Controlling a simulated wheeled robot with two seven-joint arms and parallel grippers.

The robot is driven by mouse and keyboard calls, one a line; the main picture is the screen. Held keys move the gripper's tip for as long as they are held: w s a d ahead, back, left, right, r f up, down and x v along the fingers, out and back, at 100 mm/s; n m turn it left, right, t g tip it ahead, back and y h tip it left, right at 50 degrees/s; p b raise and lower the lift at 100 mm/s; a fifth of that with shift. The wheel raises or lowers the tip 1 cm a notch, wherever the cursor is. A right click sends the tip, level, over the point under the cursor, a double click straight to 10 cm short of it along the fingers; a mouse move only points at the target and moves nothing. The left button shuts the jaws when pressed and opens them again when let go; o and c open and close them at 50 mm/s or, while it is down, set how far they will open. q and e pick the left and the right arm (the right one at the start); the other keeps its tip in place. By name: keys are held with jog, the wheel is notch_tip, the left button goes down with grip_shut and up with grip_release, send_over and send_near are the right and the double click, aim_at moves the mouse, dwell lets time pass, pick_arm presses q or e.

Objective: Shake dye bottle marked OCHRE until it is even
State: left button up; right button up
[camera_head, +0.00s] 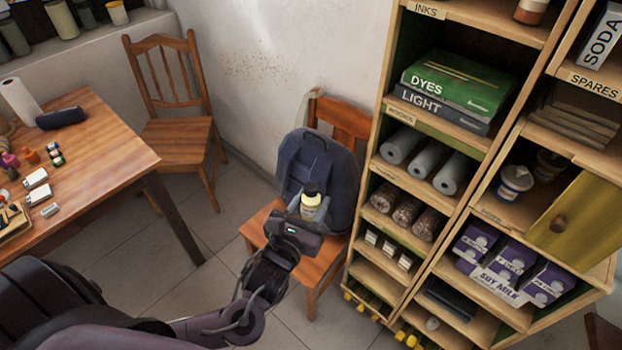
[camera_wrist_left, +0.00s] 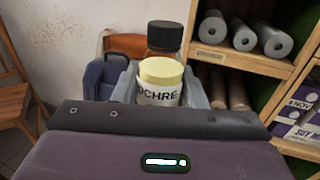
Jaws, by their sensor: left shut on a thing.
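The dye bottle (camera_head: 310,198) is in my left gripper (camera_head: 308,212), upright, in front of the backpack. It has a black cap and a pale yellow part below. In the left wrist view the bottle (camera_wrist_left: 159,96) shows a white label reading OCHRE. Above the label are a pale yellow band and a darker brownish part under the black cap. The left gripper's grey fingers (camera_wrist_left: 159,88) are shut on its sides. Its lower end is hidden behind my gripper body. My right gripper is not in view.
A dark blue backpack (camera_head: 325,165) sits on a wooden chair (camera_head: 262,222) behind the bottle. Tall wooden shelves (camera_head: 366,150) stand close on the right. A wooden table (camera_head: 115,150) with small items is at left. Open floor lies between table and chair.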

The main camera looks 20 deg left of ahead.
aim_at(311, 185)
pick_arm(q)
notch_tip(311, 185, down, 3)
jog(key=shift+w+r, duration=0.15)
jog(key=shift+r, duration=0.05)
notch_tip(311, 185, up, 10)
jog(key=shift+r, duration=0.2)
notch_tip(311, 185, down, 10)
jog(key=shift+r, duration=0.2)
jog(key=shift+f, duration=0.25)
jog(key=shift+w+r, duration=0.1)
jog(key=shift+r, duration=5)
jog(key=shift+f, duration=0.1)
